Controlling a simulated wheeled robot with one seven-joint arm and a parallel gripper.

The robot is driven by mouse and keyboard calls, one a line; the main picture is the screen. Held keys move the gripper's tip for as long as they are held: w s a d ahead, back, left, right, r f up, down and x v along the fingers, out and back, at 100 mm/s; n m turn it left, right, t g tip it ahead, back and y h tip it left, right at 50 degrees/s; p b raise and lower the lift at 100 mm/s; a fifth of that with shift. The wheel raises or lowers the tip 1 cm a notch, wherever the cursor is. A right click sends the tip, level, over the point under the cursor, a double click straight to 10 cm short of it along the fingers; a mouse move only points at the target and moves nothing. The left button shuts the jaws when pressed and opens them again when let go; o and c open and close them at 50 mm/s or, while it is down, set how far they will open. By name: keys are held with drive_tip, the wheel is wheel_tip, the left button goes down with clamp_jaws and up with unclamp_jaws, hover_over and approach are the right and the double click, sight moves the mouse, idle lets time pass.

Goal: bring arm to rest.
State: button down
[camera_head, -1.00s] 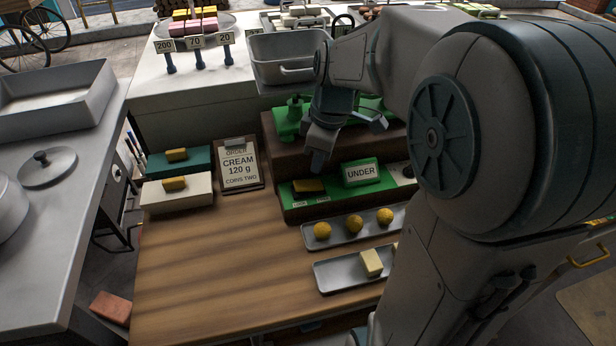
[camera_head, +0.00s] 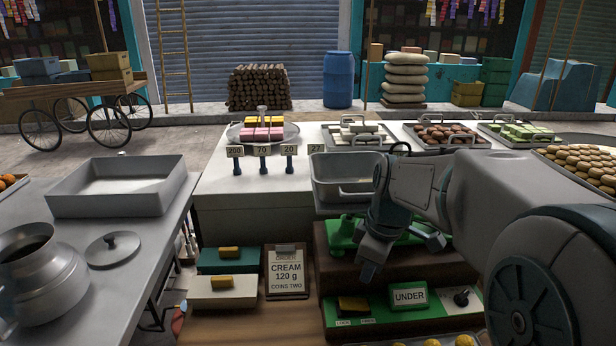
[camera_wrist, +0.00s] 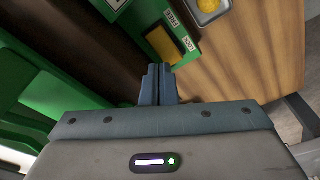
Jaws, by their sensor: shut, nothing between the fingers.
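My gripper (camera_head: 369,270) is shut and empty, pointing down in front of the brown step and above the green panel in the head view. In the wrist view my gripper (camera_wrist: 158,72) shows its two fingers pressed together, apart from anything else. The green scale (camera_head: 346,233) stands on the brown step (camera_head: 338,277), partly hidden behind my arm. Below it, the green panel (camera_head: 375,322) carries a yellow-topped block (camera_head: 352,304), an UNDER sign (camera_head: 409,296) and a black knob. The yellow block (camera_wrist: 162,44) also shows in the wrist view.
A metal basin (camera_head: 345,180) stands close behind my wrist. An order board (camera_head: 287,272) and two boxes with yellow handles, one teal (camera_head: 228,260) and one cream (camera_head: 222,291), stand left. Bare wooden counter (camera_head: 240,328) lies at the lower left.

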drive_tip(key=s+f+m+t+h, duration=0.1)
drive_tip(key=s+f+m+t, duration=0.1)
drive_tip(key=s+m, duration=0.9)
drive_tip(key=s, duration=0.3)
drive_tip(key=shift+m, duration=0.3)
